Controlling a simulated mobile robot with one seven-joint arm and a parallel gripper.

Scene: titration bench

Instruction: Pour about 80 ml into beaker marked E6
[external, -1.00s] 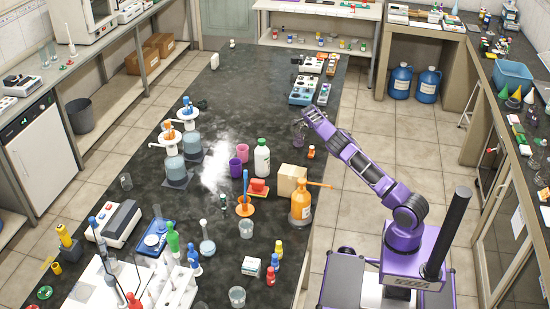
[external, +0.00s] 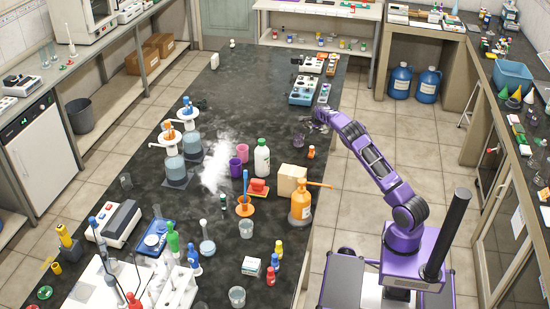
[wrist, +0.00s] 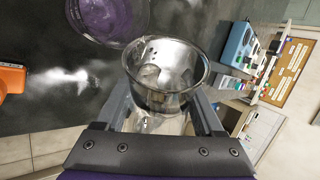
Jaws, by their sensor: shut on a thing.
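My gripper (wrist: 168,118) is shut on a clear glass beaker (wrist: 165,75), with a finger on each side of it. The beaker's open rim faces the wrist camera, and I cannot tell how much liquid is in it. Another round glass vessel with purple contents (wrist: 108,14) stands beyond it at the upper left, partly cut off by the frame. In the external view my gripper (external: 318,117) is over the right edge of the dark bench, and a small glass vessel (external: 298,140) shows just below left. No E6 marking is readable.
The dark bench (external: 225,120) holds a white bottle (external: 262,157), purple cup (external: 235,167), beige box (external: 291,179) and orange pump bottle (external: 301,204) nearer the front. Blue-grey devices (external: 303,91) stand farther back.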

